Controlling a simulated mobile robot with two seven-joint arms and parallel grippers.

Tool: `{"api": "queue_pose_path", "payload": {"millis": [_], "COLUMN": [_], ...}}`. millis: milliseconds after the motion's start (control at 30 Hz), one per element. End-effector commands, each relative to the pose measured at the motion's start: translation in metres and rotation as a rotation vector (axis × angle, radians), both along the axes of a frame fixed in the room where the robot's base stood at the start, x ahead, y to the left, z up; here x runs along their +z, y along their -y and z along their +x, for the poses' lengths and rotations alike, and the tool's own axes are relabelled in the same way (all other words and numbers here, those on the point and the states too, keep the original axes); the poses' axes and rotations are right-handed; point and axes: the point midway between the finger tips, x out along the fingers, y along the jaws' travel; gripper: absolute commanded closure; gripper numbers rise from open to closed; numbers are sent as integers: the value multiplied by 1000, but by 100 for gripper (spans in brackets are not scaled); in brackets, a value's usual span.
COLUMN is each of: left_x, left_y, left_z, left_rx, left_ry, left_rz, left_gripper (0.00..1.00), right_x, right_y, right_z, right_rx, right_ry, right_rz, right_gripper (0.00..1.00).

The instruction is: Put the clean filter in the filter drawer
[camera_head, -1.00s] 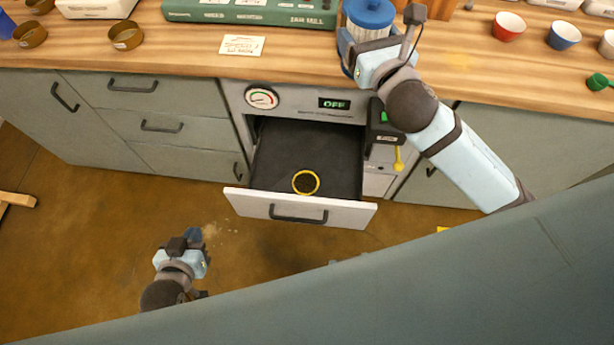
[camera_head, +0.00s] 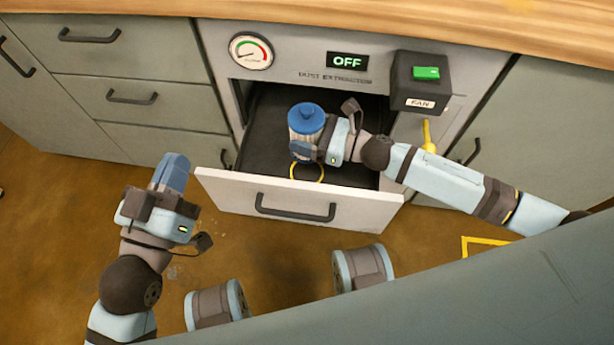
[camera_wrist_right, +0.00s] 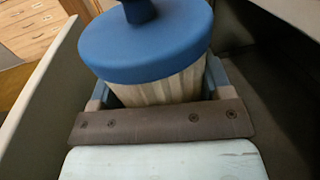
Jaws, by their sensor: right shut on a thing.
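The clean filter (camera_head: 306,119) has a blue cap with a knob and a pale pleated body. My right gripper (camera_head: 312,150) is shut on it and holds it upright over the open filter drawer (camera_head: 268,150). In the right wrist view the filter (camera_wrist_right: 158,85) sits between the fingers, its cap (camera_wrist_right: 145,45) toward the camera. A yellow ring (camera_head: 306,174) on the drawer floor shows just below the filter, partly hidden by it. I cannot tell whether the filter touches the floor. My left gripper (camera_head: 172,172) is in front of the drawer's left end, its fingers close together, apparently empty.
The drawer front (camera_head: 350,212) with a dark handle (camera_head: 295,208) is pulled out. Above it are a gauge (camera_head: 251,51), an OFF display (camera_head: 347,61) and a fan box with a green switch (camera_head: 426,73). A yellow lever (camera_head: 428,134) hangs right of the drawer opening.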

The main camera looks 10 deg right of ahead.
Motion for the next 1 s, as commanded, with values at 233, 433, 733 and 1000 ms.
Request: {"api": "queue_pose_path", "payload": {"millis": [233,433,733,1000], "left_x": [-26,-37,-60,-60], "left_y": [2,4,5,5], "left_z": [1,2,2,2], "left_rx": [-23,-35,-58,-59], "left_ry": [-58,-97,-159,-165], "left_rz": [29,49,83,86], "left_gripper": [100,100,100,100], "right_x": [-49,-67,-103,-103], "right_y": [0,0,0,0], "right_z": [-1,-1,-1,-1], "right_rx": [12,12,11,11], "right_ry": [-5,-1,-3,-2], "right_rz": [1,1,2,1], "right_gripper": [57,57,57,57]}}
